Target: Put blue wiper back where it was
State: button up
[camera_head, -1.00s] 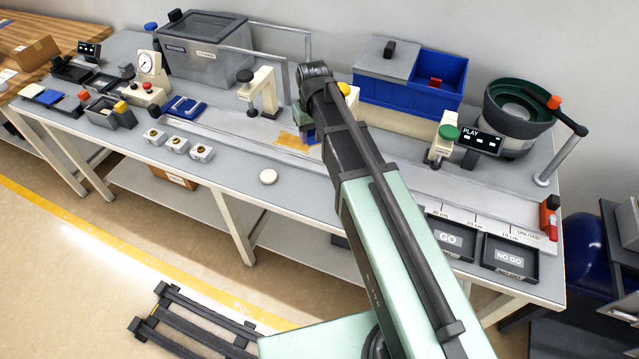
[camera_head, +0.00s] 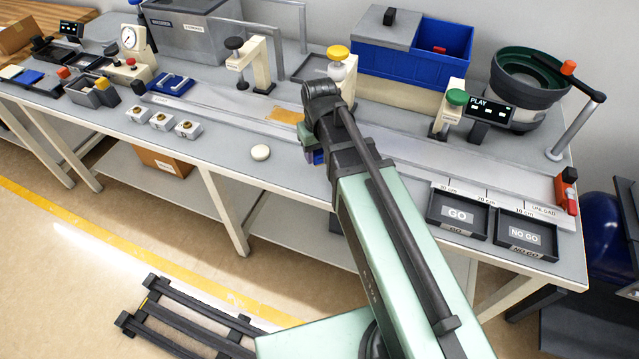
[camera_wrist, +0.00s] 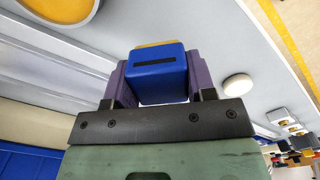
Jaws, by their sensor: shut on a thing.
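My gripper (camera_head: 311,147) is over the middle of the bench near its front, mostly hidden behind my own arm in the head view. In the wrist view its two purple jaws (camera_wrist: 158,80) are shut on a blue block with a dark slot, which I take as the blue wiper (camera_wrist: 160,68). A yellowish strip shows at its far edge. A small blue bit of the wiper (camera_head: 317,157) shows under the gripper in the head view. I cannot tell whether the wiper touches the bench.
A white round disc (camera_head: 260,152) lies to the left of my gripper. An orange-yellow patch (camera_head: 287,115) lies behind it. A yellow-knobbed clamp (camera_head: 339,66) stands behind my wrist. GO (camera_head: 456,215) and NO GO (camera_head: 524,236) trays lie to the right.

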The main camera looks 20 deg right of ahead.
aim_at(320, 173)
jog(key=shift+f, duration=0.55)
notch_tip(320, 173, down, 4)
jog(key=b, duration=0.4)
jog(key=shift+f, duration=0.25)
jog(key=shift+r, duration=0.25)
jog(key=shift+f, duration=0.2)
jog(key=o, duration=0.8)
jog(key=shift+r, duration=0.15)
